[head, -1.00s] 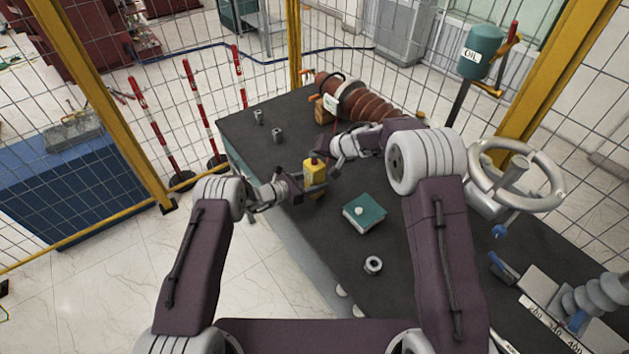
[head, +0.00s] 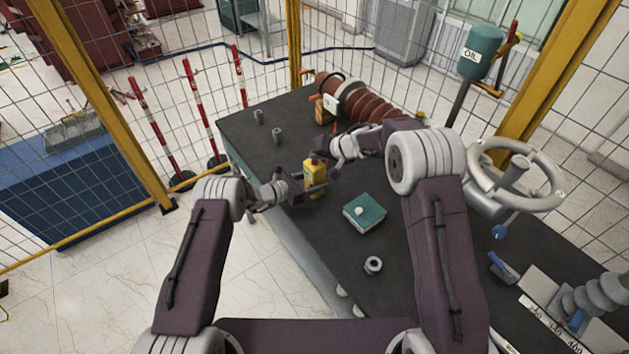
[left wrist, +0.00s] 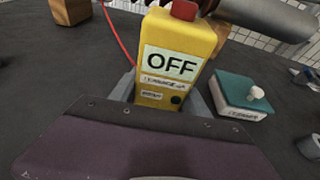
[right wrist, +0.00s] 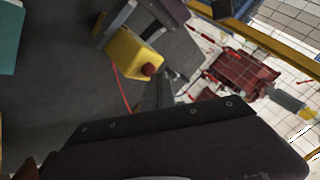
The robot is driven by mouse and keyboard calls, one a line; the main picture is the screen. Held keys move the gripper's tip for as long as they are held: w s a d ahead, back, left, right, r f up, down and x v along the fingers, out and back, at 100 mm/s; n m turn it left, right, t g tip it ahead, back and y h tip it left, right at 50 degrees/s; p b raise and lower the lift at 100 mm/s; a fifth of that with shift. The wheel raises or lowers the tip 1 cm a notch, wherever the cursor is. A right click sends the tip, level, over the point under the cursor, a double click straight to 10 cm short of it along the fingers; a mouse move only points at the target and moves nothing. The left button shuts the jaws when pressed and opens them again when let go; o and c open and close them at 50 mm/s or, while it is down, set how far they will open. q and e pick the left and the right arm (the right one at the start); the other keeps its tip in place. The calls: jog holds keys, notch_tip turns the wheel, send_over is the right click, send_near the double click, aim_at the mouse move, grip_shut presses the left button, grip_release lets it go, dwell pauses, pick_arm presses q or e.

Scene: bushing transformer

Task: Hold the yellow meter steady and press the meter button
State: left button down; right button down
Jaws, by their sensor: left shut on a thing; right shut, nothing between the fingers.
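The yellow meter (head: 315,178) stands upright near the table's left edge, with a red button (head: 314,161) on top. In the left wrist view the meter (left wrist: 176,60) faces me with a label reading OFF, and its red button (left wrist: 184,10) is at the top edge. My left gripper (head: 313,188) is shut on the meter, with a finger on each side. My right gripper (head: 331,177) is shut and empty close beside the meter's top. In the right wrist view its fingers (right wrist: 166,90) are close to the red button (right wrist: 149,69); contact cannot be told.
A teal box (head: 364,213) with a white knob lies right of the meter, with a metal nut (head: 373,265) nearer me. A brown ribbed bushing (head: 365,103) lies behind my right gripper. Two small metal parts (head: 277,134) stand at the far left. A red wire (left wrist: 118,35) runs behind the meter.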

aim_at(317, 164)
jog(key=shift+f, duration=0.3)
jog(key=shift+r, duration=0.4)
notch_tip(317, 164, up, 6)
dwell(0.6)
